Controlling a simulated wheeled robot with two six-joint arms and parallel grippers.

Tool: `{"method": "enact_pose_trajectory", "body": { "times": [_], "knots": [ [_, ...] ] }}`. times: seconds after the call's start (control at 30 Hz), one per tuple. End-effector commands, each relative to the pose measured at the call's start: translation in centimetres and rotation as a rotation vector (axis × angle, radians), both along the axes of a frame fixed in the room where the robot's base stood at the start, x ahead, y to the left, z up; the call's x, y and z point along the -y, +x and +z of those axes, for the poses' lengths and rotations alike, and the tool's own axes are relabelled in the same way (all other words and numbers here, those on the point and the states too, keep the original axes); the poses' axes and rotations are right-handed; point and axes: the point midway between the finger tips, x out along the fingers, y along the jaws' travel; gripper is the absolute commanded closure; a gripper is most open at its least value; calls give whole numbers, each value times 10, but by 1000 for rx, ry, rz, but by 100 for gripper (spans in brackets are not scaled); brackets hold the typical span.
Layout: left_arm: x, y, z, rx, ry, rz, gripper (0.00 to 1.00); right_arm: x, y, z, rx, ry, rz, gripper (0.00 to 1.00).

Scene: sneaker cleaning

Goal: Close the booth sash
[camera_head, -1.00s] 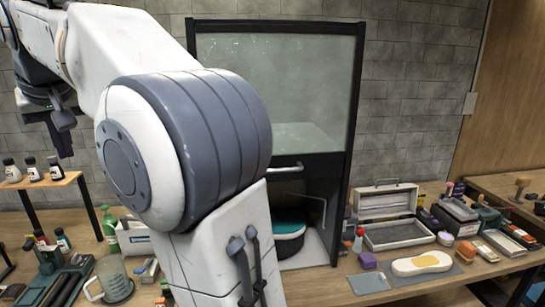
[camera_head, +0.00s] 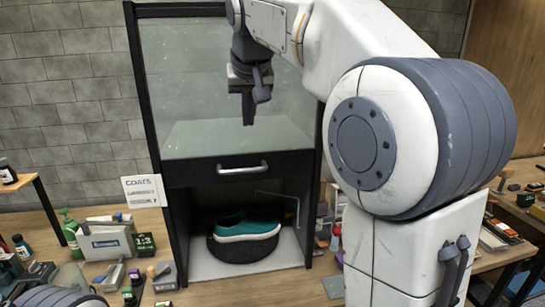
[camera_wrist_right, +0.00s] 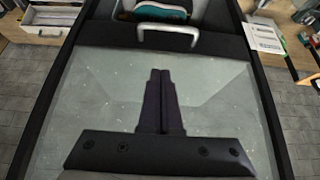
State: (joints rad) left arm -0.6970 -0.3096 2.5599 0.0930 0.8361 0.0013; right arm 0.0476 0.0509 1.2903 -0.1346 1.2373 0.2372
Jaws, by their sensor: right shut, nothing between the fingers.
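The booth (camera_head: 310,205) has a black frame. Its glass sash (camera_head: 190,90) has a black bottom rail with a silver handle (camera_head: 242,170). The sash is partly raised, leaving an opening beneath its rail. A teal sneaker (camera_head: 245,229) with a white sole sits inside on a dark round stand. My right gripper (camera_head: 249,108) is shut and empty, pointing down in front of the glass, above the handle and apart from it. In the right wrist view the shut fingers (camera_wrist_right: 160,78) show against the glass, with the handle (camera_wrist_right: 168,30) beyond them. My left gripper is not in view.
A white sign (camera_head: 144,191) stands beside the booth's left post. Bottles and a box (camera_head: 106,241) stand on the table to the left. My right arm covers most of the table to the right. A grey brick wall stands behind.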

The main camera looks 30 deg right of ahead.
Motion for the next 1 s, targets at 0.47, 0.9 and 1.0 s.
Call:
{"method": "enact_pose_trajectory", "body": {
  "times": [0.47, 0.9, 1.0],
  "knots": [
    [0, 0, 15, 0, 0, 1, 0, 14, 48, -77, -7, 1, -1, 100],
    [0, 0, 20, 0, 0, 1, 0, 13, 42, -118, 0, 0, -1, 100],
    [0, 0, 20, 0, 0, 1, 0, 13, 41, -119, 0, 0, -2, 100]
  ]
}}
